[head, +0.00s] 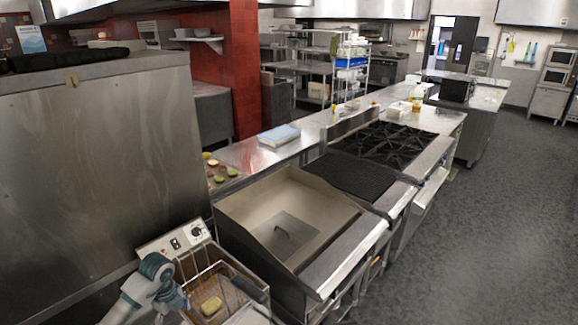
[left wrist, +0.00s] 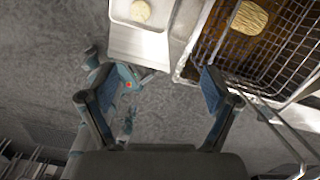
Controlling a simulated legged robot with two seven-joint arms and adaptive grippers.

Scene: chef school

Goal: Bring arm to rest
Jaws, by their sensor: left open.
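My left arm comes in at the lower left of the head view, beside the fryer; its gripper cannot be made out there. In the left wrist view my left gripper (left wrist: 157,72) has its two fingers wide apart, with nothing between them. Below it is grey floor. The wire fryer basket (left wrist: 292,62) is to the right of the fingers, with a round pale food piece (left wrist: 248,17) in it. The basket (head: 232,290) and the food piece (head: 211,306) also show in the head view. My right gripper is in neither view.
A white tray (left wrist: 135,42) with a pale food piece (left wrist: 140,11) lies beyond the fingers. A griddle (head: 285,205) and a black-grated stove (head: 385,143) stand beyond the fryer. A tall steel cabinet (head: 95,160) blocks the left. The floor (head: 480,230) at right is clear.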

